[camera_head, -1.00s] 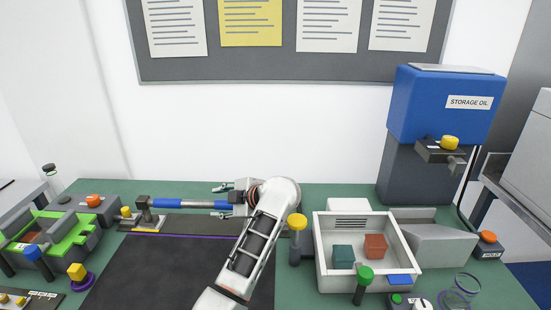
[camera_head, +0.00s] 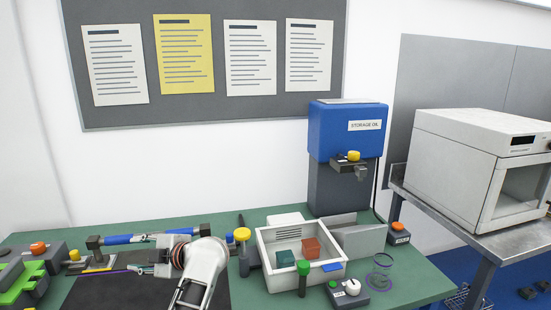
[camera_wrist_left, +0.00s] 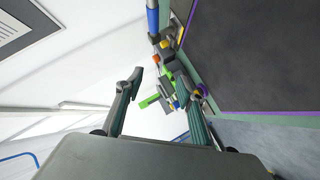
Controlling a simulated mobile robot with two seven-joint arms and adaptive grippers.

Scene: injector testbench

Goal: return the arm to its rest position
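My left arm (camera_head: 200,270) reaches in from the bottom of the head view. Its left gripper (camera_head: 140,254) points left, above the back edge of the dark mat (camera_head: 85,293). The fingers are apart with nothing between them. In the left wrist view the left gripper (camera_wrist_left: 160,80) is also wide open and empty. A blue-handled bar (camera_head: 120,239) lies behind the gripper, partly hidden by it. The bar also shows at the top of the wrist view (camera_wrist_left: 152,18). My right gripper is in neither view.
A white bin (camera_head: 333,276) holds a teal and a red block. Yellow-topped (camera_head: 242,235) and green-topped (camera_head: 304,268) posts stand beside it. A blue oil dispenser (camera_head: 335,130) is behind. Green fixtures (camera_head: 20,285) are at left, a white oven (camera_head: 470,160) at right.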

